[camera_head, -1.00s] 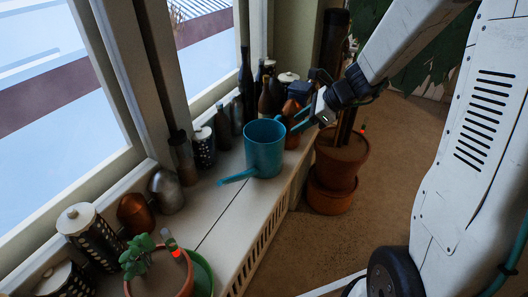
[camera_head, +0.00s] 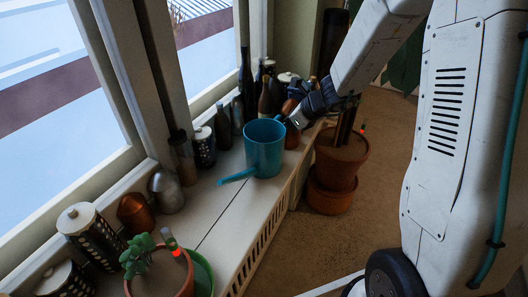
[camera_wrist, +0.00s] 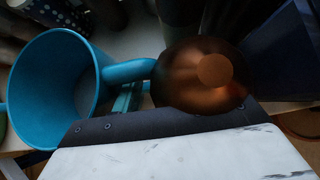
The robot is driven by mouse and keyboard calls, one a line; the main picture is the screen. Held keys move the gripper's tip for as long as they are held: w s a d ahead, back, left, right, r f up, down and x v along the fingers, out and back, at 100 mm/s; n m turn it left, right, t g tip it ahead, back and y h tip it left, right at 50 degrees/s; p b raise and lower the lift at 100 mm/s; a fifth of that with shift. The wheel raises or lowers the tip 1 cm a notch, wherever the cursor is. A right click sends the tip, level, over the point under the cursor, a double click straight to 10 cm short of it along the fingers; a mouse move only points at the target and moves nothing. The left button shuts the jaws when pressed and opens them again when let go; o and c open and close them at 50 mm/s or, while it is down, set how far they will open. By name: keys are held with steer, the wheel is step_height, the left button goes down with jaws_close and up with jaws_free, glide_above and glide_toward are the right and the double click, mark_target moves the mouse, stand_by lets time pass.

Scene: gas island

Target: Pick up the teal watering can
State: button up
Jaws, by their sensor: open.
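The teal watering can (camera_head: 264,150) stands upright on the white windowsill, its spout pointing left toward the front. In the wrist view the can (camera_wrist: 55,88) fills the left side, and its handle (camera_wrist: 128,71) reaches right toward a copper-coloured rounded object (camera_wrist: 204,75). My gripper (camera_head: 291,123) is at the can's handle side, right behind the rim in the head view. It is open. Its fingers are mostly hidden; a teal-green piece shows below the handle in the wrist view. I cannot tell whether the fingers touch the handle.
Dark bottles (camera_head: 246,85) and canisters (camera_head: 204,146) crowd the sill behind the can along the window. A potted plant (camera_head: 160,270) stands at the near end. A large terracotta pot (camera_head: 340,160) stands right of the sill. The sill (camera_head: 215,225) in front of the can is bare.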

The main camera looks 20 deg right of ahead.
jaws_close()
steer(key=shift+r, duration=0.1)
stand_by(1.2)
